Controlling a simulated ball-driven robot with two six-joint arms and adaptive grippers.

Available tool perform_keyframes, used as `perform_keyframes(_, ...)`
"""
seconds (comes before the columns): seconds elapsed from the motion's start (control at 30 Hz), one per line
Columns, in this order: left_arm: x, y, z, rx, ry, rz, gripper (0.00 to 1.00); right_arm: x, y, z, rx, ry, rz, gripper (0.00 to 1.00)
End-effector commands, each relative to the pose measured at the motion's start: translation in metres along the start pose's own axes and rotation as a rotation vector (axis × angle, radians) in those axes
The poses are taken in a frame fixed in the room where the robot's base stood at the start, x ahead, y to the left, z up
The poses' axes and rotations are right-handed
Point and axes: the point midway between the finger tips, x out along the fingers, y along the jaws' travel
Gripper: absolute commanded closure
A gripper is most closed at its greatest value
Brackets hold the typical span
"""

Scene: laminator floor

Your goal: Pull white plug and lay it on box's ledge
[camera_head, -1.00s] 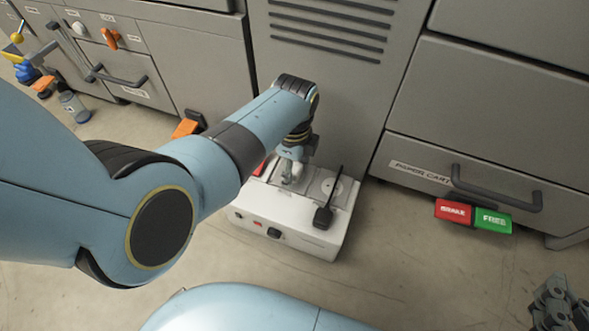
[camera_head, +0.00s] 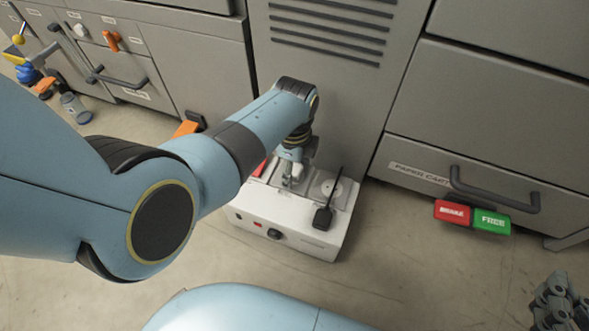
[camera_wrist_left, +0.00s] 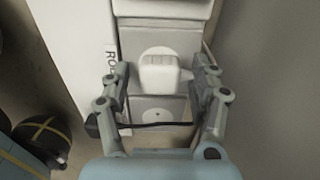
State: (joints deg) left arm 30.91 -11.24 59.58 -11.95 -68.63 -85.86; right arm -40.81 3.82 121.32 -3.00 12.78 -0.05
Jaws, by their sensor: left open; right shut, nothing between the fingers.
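The white box (camera_head: 325,240) stands on the floor against the grey cabinet. In the left wrist view the white plug (camera_wrist_left: 160,72) sits upright on a pale square plate with a round face. My left gripper (camera_head: 291,180) reaches down over the box top. In the wrist view its open fingers (camera_wrist_left: 160,78) stand on both sides of the plug; a gap shows on the left, and the right finger is close to the plug's side nub. The plug is mostly hidden behind the gripper in the head view. My right gripper (camera_head: 556,302) is shut and empty at the lower right, away from the box.
A red and green pedal pair (camera_head: 472,217) juts from the right cabinet. The floor before the box is clear.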

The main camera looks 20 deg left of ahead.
Motion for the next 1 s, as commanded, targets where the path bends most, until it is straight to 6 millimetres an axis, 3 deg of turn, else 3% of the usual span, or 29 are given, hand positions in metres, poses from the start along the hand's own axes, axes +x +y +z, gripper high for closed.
perform_keyframes(0.9,0.0005,0.0002,0.0001,0.0,0.0,0.0,0.38,-0.0005,0.0005,-0.0055,0.0,0.006,0.001,1.0)
perform_keyframes(1.0,0.0005,0.0002,0.0001,0.0,0.0,0.0,0.5,-0.0005,0.0005,-0.0055,0.0,0.006,0.001,1.0)
